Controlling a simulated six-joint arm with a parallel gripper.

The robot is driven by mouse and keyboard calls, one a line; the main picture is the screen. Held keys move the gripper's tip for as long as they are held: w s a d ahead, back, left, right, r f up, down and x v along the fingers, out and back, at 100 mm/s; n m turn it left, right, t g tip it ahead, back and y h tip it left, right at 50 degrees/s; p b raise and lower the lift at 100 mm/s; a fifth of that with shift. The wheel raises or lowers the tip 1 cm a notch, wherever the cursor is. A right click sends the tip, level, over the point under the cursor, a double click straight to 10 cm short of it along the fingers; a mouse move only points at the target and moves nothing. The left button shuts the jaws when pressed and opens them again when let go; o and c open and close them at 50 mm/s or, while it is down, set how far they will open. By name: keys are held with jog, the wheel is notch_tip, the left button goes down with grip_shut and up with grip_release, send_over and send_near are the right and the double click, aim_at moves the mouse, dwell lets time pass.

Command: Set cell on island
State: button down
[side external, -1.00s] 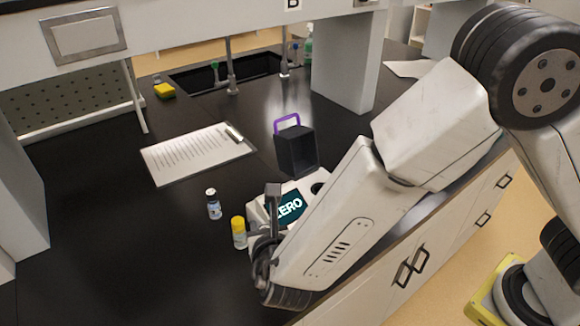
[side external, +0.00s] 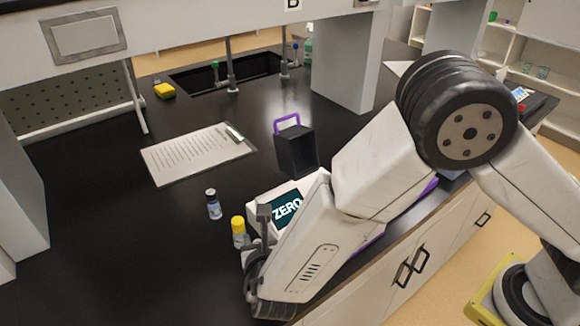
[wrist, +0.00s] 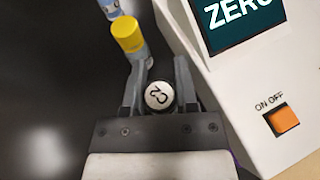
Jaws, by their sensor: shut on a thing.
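My gripper (wrist: 162,70) is shut on a small round-topped thing (wrist: 159,95), with a white top, black rim and dark mark. Its lower part is hidden, and I cannot tell whether it is the cell or whether it touches the bench. In the side view my gripper (side external: 263,222) is low beside the white instrument, and the held thing is not seen. A yellow-capped vial (side external: 239,232) stands just left of my gripper; it is just beyond the fingers in the wrist view (wrist: 127,35). The black bench top (side external: 110,245) may be the island; I cannot tell.
The white instrument (wrist: 228,85) with a ZERO screen and orange switch is close on the right. The bench's left front is clear.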

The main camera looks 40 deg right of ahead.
jog(key=shift+f, duration=0.2)
jog(key=c, duration=0.7)
grip_release()
jog(key=shift+o, duration=0.2)
jog(key=shift+r, duration=0.1)
jog(key=shift+s+a+r, duration=0.1)
jog(key=shift+s, duration=0.05)
jog(key=shift+v, duration=3.55)
